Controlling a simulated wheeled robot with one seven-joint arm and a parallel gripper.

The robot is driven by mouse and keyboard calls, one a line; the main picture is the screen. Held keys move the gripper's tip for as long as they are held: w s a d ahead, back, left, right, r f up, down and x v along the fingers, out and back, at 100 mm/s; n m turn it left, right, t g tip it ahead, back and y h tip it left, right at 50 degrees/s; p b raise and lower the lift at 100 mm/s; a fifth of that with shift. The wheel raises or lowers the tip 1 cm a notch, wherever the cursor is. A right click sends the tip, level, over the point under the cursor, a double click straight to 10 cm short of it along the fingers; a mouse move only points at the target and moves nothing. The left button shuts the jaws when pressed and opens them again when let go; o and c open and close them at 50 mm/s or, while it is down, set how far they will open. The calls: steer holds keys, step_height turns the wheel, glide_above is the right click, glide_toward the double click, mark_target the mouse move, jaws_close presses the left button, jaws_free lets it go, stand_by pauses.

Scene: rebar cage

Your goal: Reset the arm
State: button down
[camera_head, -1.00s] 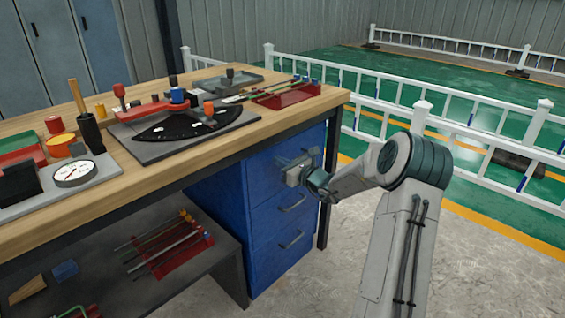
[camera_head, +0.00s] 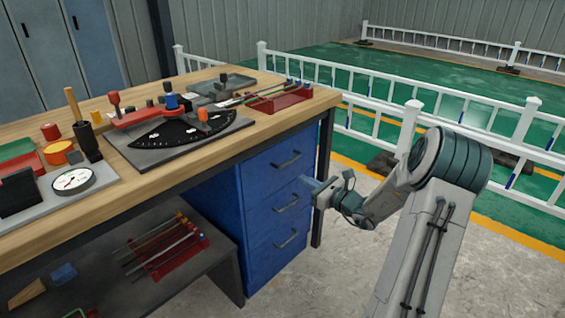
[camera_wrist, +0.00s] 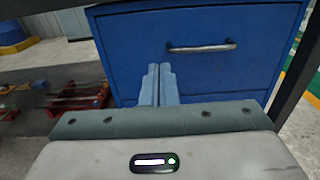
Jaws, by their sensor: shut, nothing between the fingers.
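My gripper (camera_head: 308,186) is at the right end of the workbench, below the tabletop and in front of the blue drawer cabinet (camera_head: 258,222). In the wrist view its two pale blue fingers (camera_wrist: 158,82) are together with nothing between them. They point at the blue drawer front, below and left of a metal handle (camera_wrist: 202,47). In the head view my arm is bent, its elbow to the right of the bench and clear of it.
The workbench top (camera_head: 215,145) carries a bending device with a black dial plate (camera_head: 165,133), a round gauge (camera_head: 73,181) and a red rod rack (camera_head: 280,101). Another red rack (camera_head: 175,262) is on the lower shelf. White railings (camera_head: 395,85) stand behind. Concrete floor is clear below my arm.

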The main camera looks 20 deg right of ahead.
steer(key=s+a+r+n+g+y+p, duration=0.1)
steer(key=s+a+r+n+g+p, duration=0.6)
steer(key=a, duration=0.3)
steer(key=s+a+r+n+g+y+p, duration=0.1)
steer(key=s+a+r+n+g+p, duration=0.4)
steer(key=s+a+r+n, duration=0.45)
steer(key=s+d+r+n+g+h+p, duration=0.1)
steer(key=s+r+n+h+p, duration=0.9)
steer(key=s+r+n+p, duration=0.3)
step_height(320, 180, up, 2)
steer(key=shift+s+d+r+n, duration=0.2)
steer(key=shift+s+n, duration=0.25)
steer(key=shift+s, duration=0.55)
